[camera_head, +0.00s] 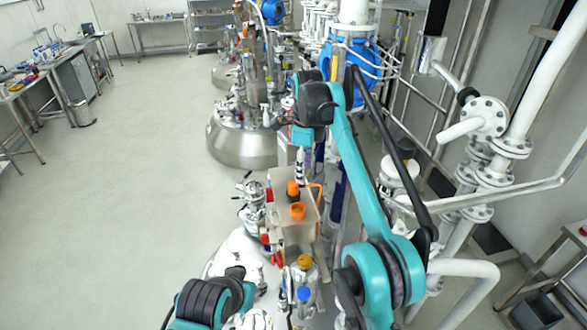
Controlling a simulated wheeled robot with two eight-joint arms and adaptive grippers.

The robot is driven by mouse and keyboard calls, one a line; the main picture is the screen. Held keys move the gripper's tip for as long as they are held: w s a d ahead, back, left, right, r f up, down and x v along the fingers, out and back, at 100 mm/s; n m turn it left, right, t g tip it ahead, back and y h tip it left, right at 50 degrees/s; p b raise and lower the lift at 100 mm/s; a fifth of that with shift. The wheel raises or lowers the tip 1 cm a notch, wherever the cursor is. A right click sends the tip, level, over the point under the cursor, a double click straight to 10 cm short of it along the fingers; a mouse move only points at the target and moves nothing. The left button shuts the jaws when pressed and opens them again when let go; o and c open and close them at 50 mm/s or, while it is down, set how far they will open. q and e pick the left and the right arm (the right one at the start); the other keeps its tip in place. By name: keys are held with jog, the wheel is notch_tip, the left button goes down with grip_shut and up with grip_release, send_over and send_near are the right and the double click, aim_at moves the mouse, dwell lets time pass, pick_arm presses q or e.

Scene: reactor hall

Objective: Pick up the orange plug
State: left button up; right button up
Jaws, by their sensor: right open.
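An upright orange plug (293,188) with a dark lower part stands on top of a grey box-shaped stand (291,231) near the middle of the view. A wider orange ring-like piece (298,211) sits just in front of it on the same stand. My right arm rises from the lower right, and its bend is above the stand. My right gripper (299,168) appears small below that bend, just behind and above the orange plug. It is open and holds nothing that I can see. Whether its fingers touch the plug is unclear. Only part of my left arm shows at the bottom; its gripper is out of view.
A bottle with a yellow cap (305,262) and a blue-capped item (304,294) stand in front of the stand. Steel vessels (240,145) lie behind it. White flanged pipes (490,150) fill the right side. The floor (130,190) at left is clear.

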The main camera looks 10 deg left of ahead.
aim_at(293, 184)
jog(key=shift+s+a+r+m+p, duration=0.1)
jog(key=shift+a+r+m+p, duration=0.25)
jog(key=shift+a+p, duration=0.2)
jog(key=shift+a+r+m+p, duration=0.3)
jog(key=shift+a+p, duration=0.1)
jog(key=shift+a, duration=0.15)
jog(key=shift+a+f+g, duration=0.1)
jog(key=shift+a+g, duration=0.1)
jog(key=shift+g, duration=0.1)
notch_tip(293, 184, down, 3)
jog(key=shift+r+m+b, duration=0.1)
jog(key=shift+m+b, duration=0.15)
jog(key=shift+b, duration=0.4)
jog(key=shift+a+f, duration=0.15)
jog(key=shift+f, duration=1.15)
jog(key=shift+a+f, duration=0.15)
jog(key=shift+f, duration=1.1)
pick_arm(q)
notch_tip(293, 184, up, 2)
jog(key=shift+r, duration=0.1)
pick_arm(e)
grip_shut()
